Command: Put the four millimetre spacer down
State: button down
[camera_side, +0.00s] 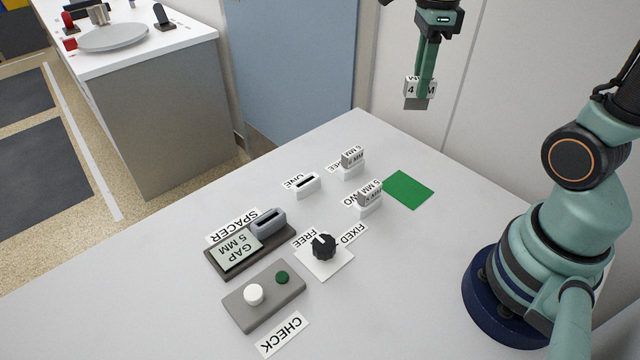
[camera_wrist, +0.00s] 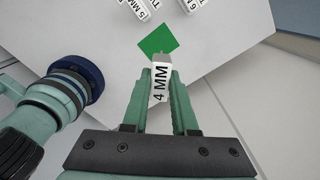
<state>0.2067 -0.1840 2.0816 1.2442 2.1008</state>
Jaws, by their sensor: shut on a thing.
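The four millimetre spacer is a white block marked 4 MM with a grey lower part (camera_side: 418,101). My gripper (camera_side: 424,88) is shut on it and holds it high above the table's far right part. In the wrist view the spacer (camera_wrist: 161,84) sits between the two green fingers (camera_wrist: 161,90). A green square (camera_side: 409,189) lies flat and bare on the table below; it also shows in the wrist view (camera_wrist: 158,40), beyond the spacer's tip.
Holder ONE (camera_side: 306,185) looks empty. Spacers marked 5 MM and 6 MM stand in holders TWO (camera_side: 368,197) and THREE (camera_side: 351,162), left of the green square. A gap gauge (camera_side: 236,252), a black knob (camera_side: 324,247) and a CHECK button box (camera_side: 264,294) stand nearer the front.

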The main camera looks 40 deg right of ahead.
jog(key=shift+s+d+r, duration=0.2)
jog(key=shift+s+d, duration=0.2)
jog(key=shift+s, duration=0.1)
jog(key=shift+s+d+f+m, duration=0.15)
jog(key=shift+s+m, duration=0.05)
jog(key=shift+m, duration=0.1)
send_over(406, 189)
notch_tip(406, 189, down, 20)
jog(key=shift+r, duration=0.15)
jog(key=c, duration=0.7)
grip_release()
